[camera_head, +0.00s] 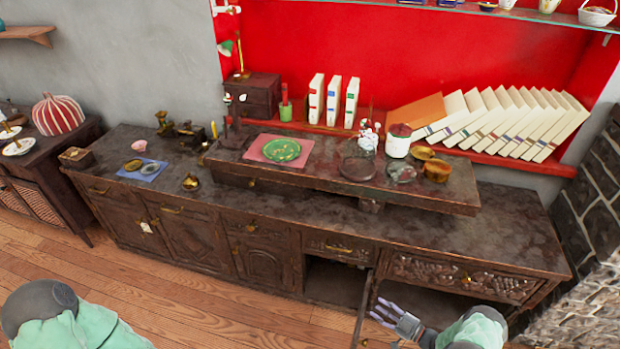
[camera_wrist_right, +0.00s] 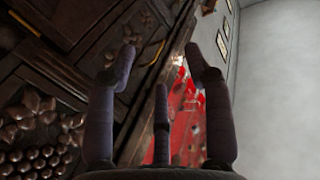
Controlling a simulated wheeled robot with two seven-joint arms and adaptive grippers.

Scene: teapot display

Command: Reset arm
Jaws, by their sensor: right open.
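My right gripper (camera_head: 393,318) is in front of the lower right part of the dark wooden cabinet (camera_head: 180,222), near an open compartment. In the right wrist view its fingers (camera_wrist_right: 165,75) are spread apart, with nothing between them. The carved cabinet front fills the left of that view. My right arm comes in from the bottom right of the head view. Part of my left arm shows at the bottom left of the head view, but its gripper is out of view.
An open cabinet door (camera_head: 363,315) stands out beside my right gripper. A raised shelf (camera_head: 310,172) on the cabinet top carries a green plate (camera_head: 282,150), a white jar (camera_head: 398,147) and small bowls. Books (camera_head: 333,100) stand behind. The wooden floor (camera_head: 200,305) in front is clear.

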